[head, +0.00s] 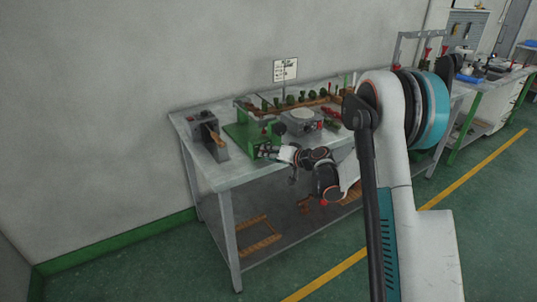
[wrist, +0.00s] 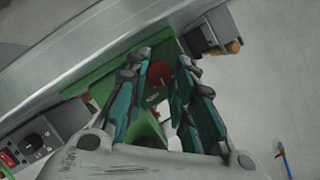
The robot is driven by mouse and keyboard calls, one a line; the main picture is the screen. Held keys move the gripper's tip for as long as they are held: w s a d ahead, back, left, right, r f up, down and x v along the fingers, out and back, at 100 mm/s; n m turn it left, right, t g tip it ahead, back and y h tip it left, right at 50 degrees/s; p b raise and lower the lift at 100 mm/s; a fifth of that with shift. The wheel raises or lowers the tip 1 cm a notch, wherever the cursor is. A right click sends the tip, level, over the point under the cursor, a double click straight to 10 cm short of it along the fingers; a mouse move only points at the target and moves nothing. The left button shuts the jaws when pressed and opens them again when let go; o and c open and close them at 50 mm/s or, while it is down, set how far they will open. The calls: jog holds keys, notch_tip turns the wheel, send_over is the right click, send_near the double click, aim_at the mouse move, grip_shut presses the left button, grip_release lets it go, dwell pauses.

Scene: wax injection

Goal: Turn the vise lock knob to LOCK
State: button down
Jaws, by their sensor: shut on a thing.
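The green vise (wrist: 100,85) stands on the metal table; it also shows in the head view (head: 239,133). A round red knob (wrist: 160,75) on the vise shows in the wrist view between my fingertips. My gripper (wrist: 163,68) is shut on this red knob, with one finger on each side of it. In the head view my gripper (head: 264,151) is at the front of the vise, near the table's front edge. The knob is not clear in the head view, and I cannot read any LOCK mark or the knob's exact turn.
A grey device with a wooden handle (head: 212,138) stands left of the vise. A grey box with a dial (wrist: 40,135) and red parts stands on the vise's other side. A rack with green and red pieces (head: 300,100) is behind. The table's front left (head: 232,178) is bare.

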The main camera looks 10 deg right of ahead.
jog(key=m, duration=0.1)
jog(key=m+y, duration=0.1)
jog(key=shift+d+f+m+y, duration=0.15)
jog(key=shift+m+y, duration=0.15)
jog(key=shift+f+m+t+y, duration=0.1)
jog(key=shift+m+t+y, duration=0.45)
jog(key=shift+m, duration=0.85)
jog(key=shift+y, duration=0.25)
jog(key=c, duration=1.4)
grip_release()
jog(key=shift+o, duration=0.2)
jog(key=v, duration=1.2)
jog(key=shift+d, duration=0.1)
